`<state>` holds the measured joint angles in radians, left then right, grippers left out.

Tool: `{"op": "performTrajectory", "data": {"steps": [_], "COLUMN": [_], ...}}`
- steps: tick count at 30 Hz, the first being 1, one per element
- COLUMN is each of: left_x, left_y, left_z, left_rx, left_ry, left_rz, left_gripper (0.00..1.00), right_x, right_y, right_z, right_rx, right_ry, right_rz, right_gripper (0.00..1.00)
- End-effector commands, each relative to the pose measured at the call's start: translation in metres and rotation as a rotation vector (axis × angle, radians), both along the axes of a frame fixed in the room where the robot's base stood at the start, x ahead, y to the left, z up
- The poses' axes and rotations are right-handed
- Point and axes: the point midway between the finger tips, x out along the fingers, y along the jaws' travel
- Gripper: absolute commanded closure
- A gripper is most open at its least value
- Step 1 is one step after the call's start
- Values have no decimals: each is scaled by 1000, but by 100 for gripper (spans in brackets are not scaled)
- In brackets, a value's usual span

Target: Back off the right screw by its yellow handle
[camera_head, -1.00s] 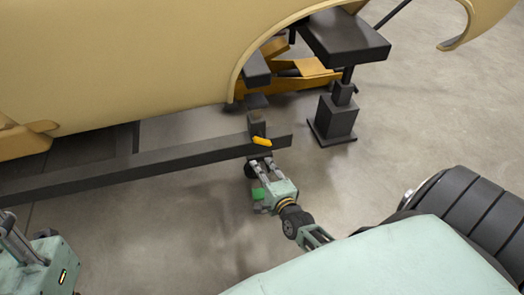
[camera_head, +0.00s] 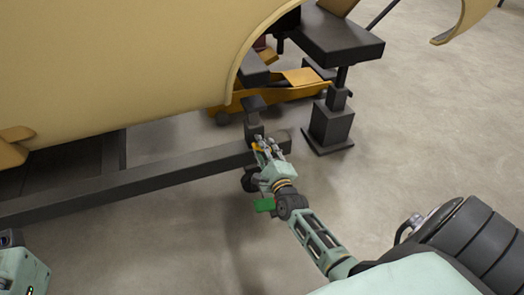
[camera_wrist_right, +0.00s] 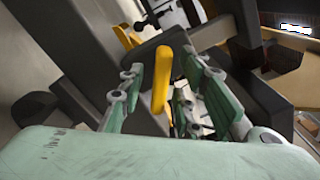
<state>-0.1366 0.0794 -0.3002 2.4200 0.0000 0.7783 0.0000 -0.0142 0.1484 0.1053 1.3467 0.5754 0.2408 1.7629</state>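The yellow handle (camera_head: 264,147) of the right screw sits near the right end of a dark beam, partly hidden by my right gripper (camera_head: 262,145). In the right wrist view the handle (camera_wrist_right: 162,80) stands upright between the fingers of my right gripper (camera_wrist_right: 175,88). The left finger is close beside it and a clear gap shows to the right finger, so the gripper is open around the handle. Whether a finger touches it I cannot tell. Only a green housing of my left arm shows at the lower left of the head view; its fingers are not visible.
The dark beam (camera_head: 150,175) runs under the tan car shell (camera_head: 110,70). A dark stand (camera_head: 331,125) and an orange jack (camera_head: 290,93) are behind the gripper. The floor (camera_head: 420,120) to the right is clear.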

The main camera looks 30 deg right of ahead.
Motion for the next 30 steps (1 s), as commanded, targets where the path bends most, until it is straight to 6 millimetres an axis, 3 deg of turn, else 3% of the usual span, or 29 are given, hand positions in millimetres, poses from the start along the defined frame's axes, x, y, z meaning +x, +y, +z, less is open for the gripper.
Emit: {"op": "performTrajectory", "data": {"steps": [9,20,30], "left_x": [0,0,0], "left_y": [0,0,0], "left_z": [1,1,2], "left_rx": [1,0,0], "left_ry": [-4,-4,-4], "left_rz": [1,0,0], "left_gripper": [69,69,69], "right_x": [3,3,3], "right_y": [-1,-1,-1], "right_z": [0,0,0], "right_rx": [-2,-2,-14], "right_ry": [0,0,3], "right_rz": [0,0,0], "right_gripper": [70,100,100]}}
